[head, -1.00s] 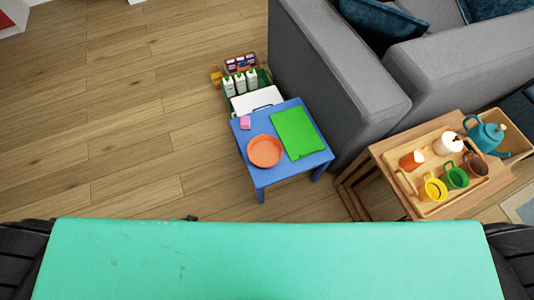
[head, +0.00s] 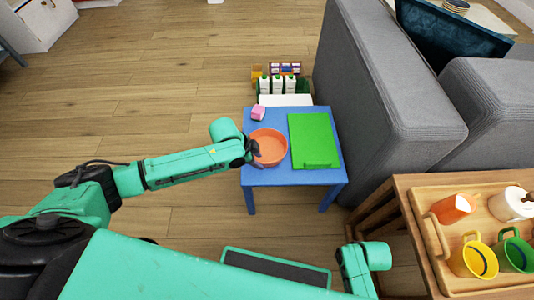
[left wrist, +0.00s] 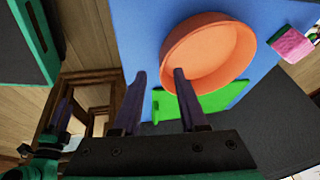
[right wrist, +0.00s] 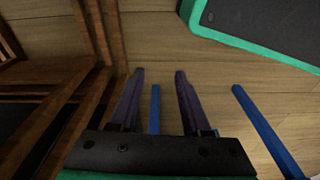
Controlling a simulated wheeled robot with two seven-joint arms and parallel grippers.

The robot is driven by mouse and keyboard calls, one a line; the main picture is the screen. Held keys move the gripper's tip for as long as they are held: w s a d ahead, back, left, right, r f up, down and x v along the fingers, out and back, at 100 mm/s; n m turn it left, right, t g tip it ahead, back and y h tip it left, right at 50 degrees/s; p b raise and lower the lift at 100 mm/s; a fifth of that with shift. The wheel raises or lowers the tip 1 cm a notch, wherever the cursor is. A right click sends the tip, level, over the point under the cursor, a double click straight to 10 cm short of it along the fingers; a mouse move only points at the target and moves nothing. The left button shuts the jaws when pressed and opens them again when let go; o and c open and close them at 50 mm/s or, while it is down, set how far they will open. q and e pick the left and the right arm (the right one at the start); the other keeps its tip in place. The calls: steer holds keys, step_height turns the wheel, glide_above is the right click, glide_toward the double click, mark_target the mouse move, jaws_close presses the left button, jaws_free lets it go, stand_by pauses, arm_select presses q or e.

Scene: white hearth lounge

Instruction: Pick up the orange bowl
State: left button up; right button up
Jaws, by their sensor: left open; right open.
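The orange bowl (head: 273,148) sits upright on the small blue table (head: 300,178), left of a green board (head: 313,140). My left gripper (head: 254,153) is at the bowl's left rim in the head view. In the left wrist view my left gripper (left wrist: 160,76) is open, and one finger overlaps the rim of the bowl (left wrist: 215,52). I cannot tell whether it touches. My right gripper (right wrist: 160,75) is open and empty in the right wrist view, low over the floor near a blue table leg (right wrist: 154,110). In the head view it is hidden below the right arm.
A pink block (head: 258,113) lies at the table's far left corner. White bottles (head: 277,84) stand behind the table. A grey sofa (head: 385,90) is to the right. A wooden side table with a tray (head: 435,235) of cups is at the right front. The floor at left is free.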

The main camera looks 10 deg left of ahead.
mark_target(264, 164)
arm_select(q)
steer(key=b+x, duration=0.2)
steer(key=x, duration=0.3)
steer(key=shift+w+d+f, duration=0.15)
steer(key=shift+w+f, duration=0.05)
steer(key=shift+f, duration=0.05)
steer(key=shift+w+f, duration=0.1)
arm_select(e)
step_height(264, 164, up, 6)
steer(key=w+a, duration=0.1)
steer(key=shift+w+a+r, duration=0.2)
steer(key=shift+w+a, duration=0.05)
steer(key=shift+w, duration=0.15)
arm_select(q)
jaws_close()
